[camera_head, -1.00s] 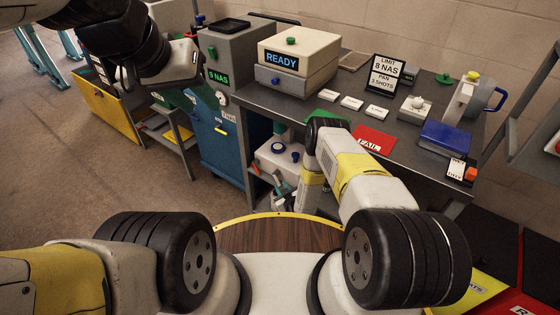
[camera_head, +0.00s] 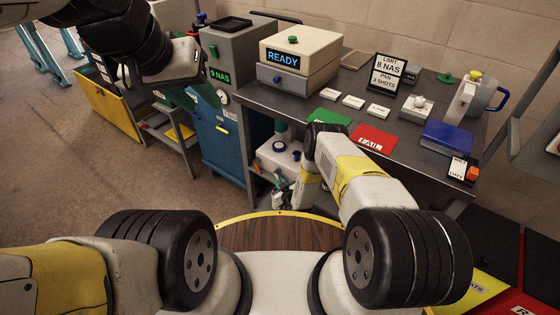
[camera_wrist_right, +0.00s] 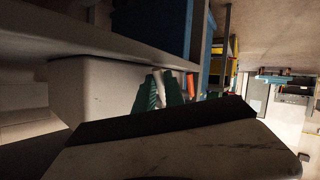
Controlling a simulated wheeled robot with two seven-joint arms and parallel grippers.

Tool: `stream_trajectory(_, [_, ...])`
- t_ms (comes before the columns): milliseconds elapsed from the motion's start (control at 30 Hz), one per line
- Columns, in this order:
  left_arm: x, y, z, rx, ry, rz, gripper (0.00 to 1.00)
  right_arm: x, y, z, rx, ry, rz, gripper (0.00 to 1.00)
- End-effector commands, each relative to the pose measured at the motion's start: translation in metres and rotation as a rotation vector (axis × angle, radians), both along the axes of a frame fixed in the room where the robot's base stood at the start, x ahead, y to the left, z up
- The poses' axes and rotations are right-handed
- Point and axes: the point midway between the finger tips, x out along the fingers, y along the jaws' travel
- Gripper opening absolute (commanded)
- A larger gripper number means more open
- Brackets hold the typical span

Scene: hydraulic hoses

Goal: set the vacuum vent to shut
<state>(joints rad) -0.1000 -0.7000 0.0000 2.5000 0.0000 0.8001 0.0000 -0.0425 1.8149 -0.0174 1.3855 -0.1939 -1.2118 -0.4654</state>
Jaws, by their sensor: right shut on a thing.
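A white box (camera_head: 270,153) with a blue round knob (camera_head: 279,146) on it stands on the shelf under the bench. I cannot make out for sure which part is the vacuum vent or how it is set. My right arm reaches down in front of the bench, to the right of this box. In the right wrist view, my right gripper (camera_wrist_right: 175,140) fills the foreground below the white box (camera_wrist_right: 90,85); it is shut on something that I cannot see. My left gripper (camera_head: 160,72) hangs at the upper left, away from the box; its opening is unclear.
Teal and orange items (camera_wrist_right: 170,85) stand close beside the white box. The bench top (camera_head: 300,105) above holds a READY unit (camera_head: 298,62), cards and a blue book (camera_head: 446,135). A blue cabinet (camera_head: 212,140) stands left. The floor (camera_head: 80,170) further left is clear.

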Motion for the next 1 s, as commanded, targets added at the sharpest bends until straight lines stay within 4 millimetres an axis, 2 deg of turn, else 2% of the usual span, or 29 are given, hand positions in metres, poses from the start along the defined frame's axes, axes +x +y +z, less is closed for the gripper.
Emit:
stream_trajectory(367, [0.0,0.0,0.0,0.0,0.0,0.0,0.36,-0.001,-0.001,0.006,-0.091,0.064,0.003,0.0])
stream_trajectory(1000, [0.0,0.0,0.0,0.0,0.0,0.0,0.36,-0.005,-0.004,0.03,-0.556,0.395,0.006,0.0])
